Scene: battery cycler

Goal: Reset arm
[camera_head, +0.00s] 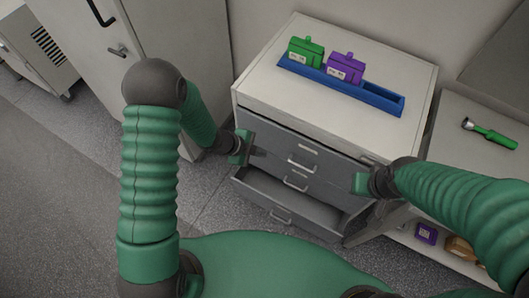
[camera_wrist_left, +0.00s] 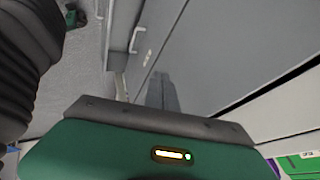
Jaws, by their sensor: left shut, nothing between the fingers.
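My left gripper (camera_head: 258,152) is at the left front edge of the drawer cabinet (camera_head: 262,107), in front of its grey drawers. Its fingers are together and empty; they also show in the left wrist view (camera_wrist_left: 161,92), close to the grey drawer fronts. My right gripper (camera_head: 362,182) is at the right side of the drawer fronts. Its fingers cannot be made out clearly. The bottom drawer (camera_head: 280,217) stands pulled out, and its visible inside looks empty. The drawers above it look closed.
On the cabinet top, a blue tray (camera_head: 382,101) holds a green battery (camera_head: 305,52) and a purple battery (camera_head: 345,68); its right end is empty. A green flashlight (camera_head: 490,133) lies on the right-hand table. A purple item (camera_head: 427,233) sits on a low shelf.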

